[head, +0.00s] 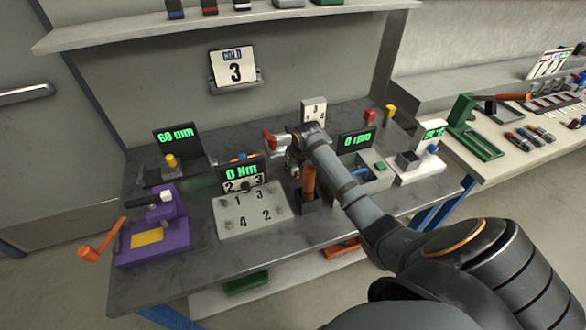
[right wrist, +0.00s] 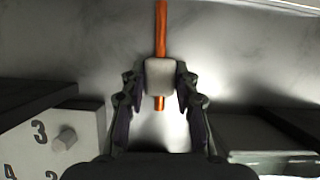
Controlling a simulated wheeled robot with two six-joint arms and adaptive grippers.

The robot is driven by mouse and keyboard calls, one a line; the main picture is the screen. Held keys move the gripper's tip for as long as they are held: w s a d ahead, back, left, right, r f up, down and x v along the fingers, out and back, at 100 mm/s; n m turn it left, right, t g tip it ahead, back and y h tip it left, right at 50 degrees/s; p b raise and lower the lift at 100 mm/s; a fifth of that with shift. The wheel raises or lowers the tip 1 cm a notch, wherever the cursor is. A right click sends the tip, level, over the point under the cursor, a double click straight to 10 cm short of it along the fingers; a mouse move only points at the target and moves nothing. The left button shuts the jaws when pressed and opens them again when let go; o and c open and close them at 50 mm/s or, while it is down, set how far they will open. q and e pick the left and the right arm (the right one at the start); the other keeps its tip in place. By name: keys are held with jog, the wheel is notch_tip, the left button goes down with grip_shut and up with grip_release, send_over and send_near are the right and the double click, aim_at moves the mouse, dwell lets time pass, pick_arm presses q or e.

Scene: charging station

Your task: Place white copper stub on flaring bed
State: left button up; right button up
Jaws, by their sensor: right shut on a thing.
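The white copper stub (right wrist: 160,76) is a copper rod with a white block around it, seen in the right wrist view. My right gripper (right wrist: 160,88) is shut on the white block, with rod showing above and below it. In the head view my right gripper (head: 292,154) is over the back middle of the workbench, and the stub is hard to make out there. A purple device (head: 152,236) with a yellow plate and an orange crank stands at the bench's left front; no label shows whether it is the flaring bed. My left gripper is not in view.
A grey numbered block (head: 250,213) stands mid-bench beside an orange-brown upright piece (head: 308,180) in a dark holder. Display units (head: 178,142) stand along the back. A green device (head: 474,130) is on the right-hand bench. Bare bench top lies around the numbered block.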

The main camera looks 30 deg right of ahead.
grip_shut()
jog(key=shift+r, duration=0.55)
jog(key=s+a+r+b, duration=0.1)
jog(key=s+a+r, duration=0.8)
jog(key=r, duration=0.3)
jog(key=shift+s+a, duration=0.35)
jog(key=shift+a, duration=0.25)
jog(key=shift+f, duration=0.1)
